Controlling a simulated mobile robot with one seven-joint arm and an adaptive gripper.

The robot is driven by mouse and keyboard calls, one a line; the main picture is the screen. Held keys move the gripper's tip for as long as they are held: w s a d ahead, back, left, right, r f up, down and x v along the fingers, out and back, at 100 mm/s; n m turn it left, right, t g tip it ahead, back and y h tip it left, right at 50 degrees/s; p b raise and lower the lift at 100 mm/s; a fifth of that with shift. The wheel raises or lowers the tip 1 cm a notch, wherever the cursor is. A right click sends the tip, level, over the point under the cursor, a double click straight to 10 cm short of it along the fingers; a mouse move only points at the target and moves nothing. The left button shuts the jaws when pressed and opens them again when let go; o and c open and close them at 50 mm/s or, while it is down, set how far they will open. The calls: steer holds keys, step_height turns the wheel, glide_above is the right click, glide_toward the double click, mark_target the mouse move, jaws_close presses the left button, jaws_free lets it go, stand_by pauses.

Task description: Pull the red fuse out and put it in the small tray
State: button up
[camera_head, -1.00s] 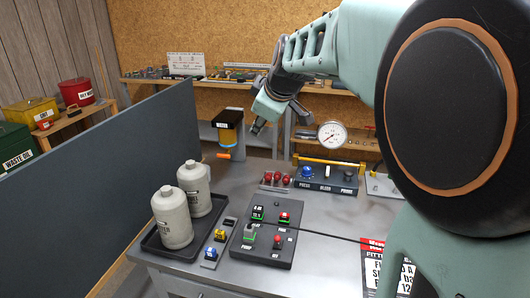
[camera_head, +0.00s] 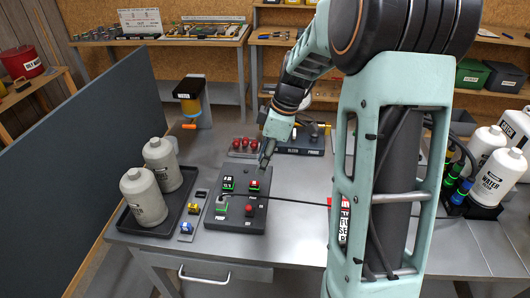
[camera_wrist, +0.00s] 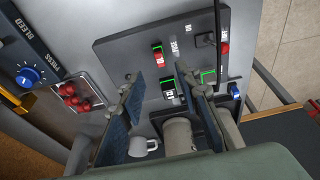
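On the dark control panel (camera_head: 238,228) a small red block (camera_head: 254,185) sits in a green-edged socket and looks like the red fuse. It also shows in the wrist view (camera_wrist: 157,56), seated in the panel. My gripper (camera_head: 267,158) is above the panel's far edge, over the red block and apart from it. In the wrist view my gripper (camera_wrist: 157,82) has its fingers spread with nothing between them. A narrow tray (camera_head: 184,237) left of the panel holds a yellow and a blue piece. A shallow pale tray behind the panel holds several red round pieces (camera_head: 245,143). I cannot tell which is the small tray.
Two white bottles (camera_head: 146,200) stand in a black tray (camera_head: 157,231) at left. A red knob (camera_head: 249,208) and a green-edged switch (camera_head: 221,206) stick up from the panel. A black cable (camera_head: 295,202) runs right from it. A bleed block (camera_head: 300,145) stands behind.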

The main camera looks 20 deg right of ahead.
mark_target(255, 182)
steer(key=p+x, duration=0.1)
steer(key=x, duration=0.8)
jaws_close()
